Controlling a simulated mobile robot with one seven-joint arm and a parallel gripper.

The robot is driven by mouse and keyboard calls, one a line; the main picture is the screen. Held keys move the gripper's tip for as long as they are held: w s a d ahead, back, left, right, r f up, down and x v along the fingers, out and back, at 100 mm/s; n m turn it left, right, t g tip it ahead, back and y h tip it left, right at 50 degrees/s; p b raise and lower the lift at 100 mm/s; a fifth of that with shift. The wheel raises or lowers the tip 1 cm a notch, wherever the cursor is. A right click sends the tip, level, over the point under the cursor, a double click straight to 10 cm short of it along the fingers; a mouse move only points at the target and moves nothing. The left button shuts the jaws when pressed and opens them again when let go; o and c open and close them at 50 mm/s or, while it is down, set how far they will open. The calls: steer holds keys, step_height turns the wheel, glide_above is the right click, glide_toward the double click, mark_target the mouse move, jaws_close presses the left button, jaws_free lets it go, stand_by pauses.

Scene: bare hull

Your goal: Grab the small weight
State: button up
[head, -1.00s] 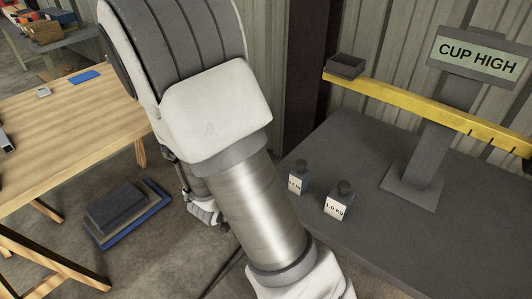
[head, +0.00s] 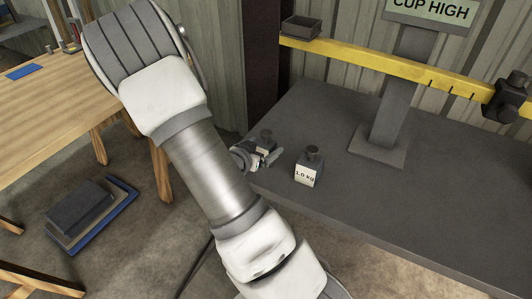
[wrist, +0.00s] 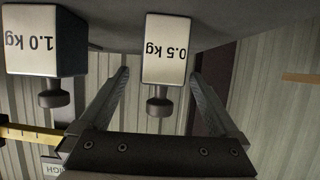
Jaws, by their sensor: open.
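The small weight, marked 0.5 kg (wrist: 165,48), is a pale block with a dark knob. The wrist view shows it upside down, between the two fingers of my gripper (wrist: 160,76), with gaps on both sides. In the head view my gripper (head: 264,156) is at the near left edge of the grey table, and the small weight (head: 266,136) is mostly hidden behind it. My gripper is open and holds nothing. The larger 1.0 kg weight (head: 308,169) stands to the right, and it also shows at the left of the wrist view (wrist: 45,45).
The grey table (head: 330,210) carries a balance post (head: 390,100) with a yellow beam (head: 375,65), a small dark tray (head: 301,27) and a dark slider (head: 507,98). A dark column (head: 270,60) stands behind. A wooden table (head: 60,100) is at left.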

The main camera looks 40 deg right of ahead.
mark_target(270, 143)
steer(key=shift+f+b+x, duration=0.2)
steer(key=shift+b+x, duration=0.65)
steer(key=shift+x, duration=1.85)
steer(key=shift+w+a, duration=0.15)
jaws_close()
